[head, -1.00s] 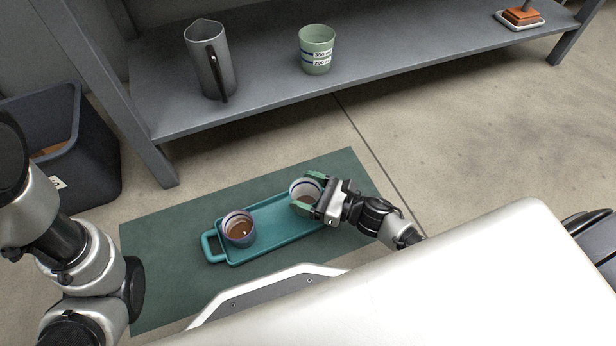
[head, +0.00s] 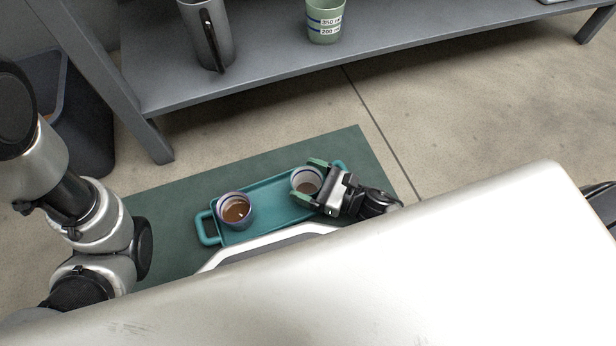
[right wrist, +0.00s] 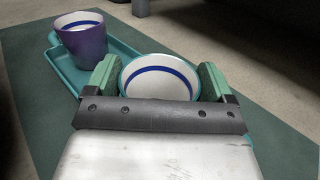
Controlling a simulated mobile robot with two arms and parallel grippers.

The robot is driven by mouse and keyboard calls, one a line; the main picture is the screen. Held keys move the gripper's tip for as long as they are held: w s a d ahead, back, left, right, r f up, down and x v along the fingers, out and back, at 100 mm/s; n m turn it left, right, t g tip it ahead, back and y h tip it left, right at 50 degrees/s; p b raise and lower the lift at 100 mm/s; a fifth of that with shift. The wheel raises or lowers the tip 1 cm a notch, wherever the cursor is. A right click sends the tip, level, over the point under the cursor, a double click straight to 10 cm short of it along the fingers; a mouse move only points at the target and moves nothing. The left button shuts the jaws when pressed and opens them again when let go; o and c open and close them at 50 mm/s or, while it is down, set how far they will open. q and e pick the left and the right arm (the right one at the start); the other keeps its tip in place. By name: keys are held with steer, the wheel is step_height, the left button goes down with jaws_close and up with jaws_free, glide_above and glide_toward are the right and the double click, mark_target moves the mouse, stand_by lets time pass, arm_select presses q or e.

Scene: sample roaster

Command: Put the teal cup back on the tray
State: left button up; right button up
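The teal cup (head: 304,183), white inside with a blue ring, sits at the right end of the teal tray (head: 262,203). It also shows in the right wrist view (right wrist: 158,78), seen from above its rim. My right gripper (head: 313,182) is open around this cup, one green-padded finger on each side. In the right wrist view the fingers (right wrist: 158,80) flank the rim; their gap from the cup wall is hard to judge.
The tray lies on a dark green mat (head: 165,212) on the concrete floor. A grey shelf (head: 270,62) behind holds a dark pitcher (head: 208,35) and a green measuring cup (head: 325,22). A dark bin (head: 75,120) stands at the left.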

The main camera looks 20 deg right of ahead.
steer(key=shift+o, duration=1.2)
steer(key=shift+r, duration=0.1)
steer(key=shift+s+d+r, duration=0.1)
steer(key=shift+r, duration=0.05)
steer(key=p+v, duration=0.4)
steer(key=v, duration=0.6)
steer(key=shift+s+d+p, duration=0.25)
steer(key=shift+p, duration=0.05)
steer(key=shift+s+d, duration=0.35)
steer(key=shift+d, duration=0.05)
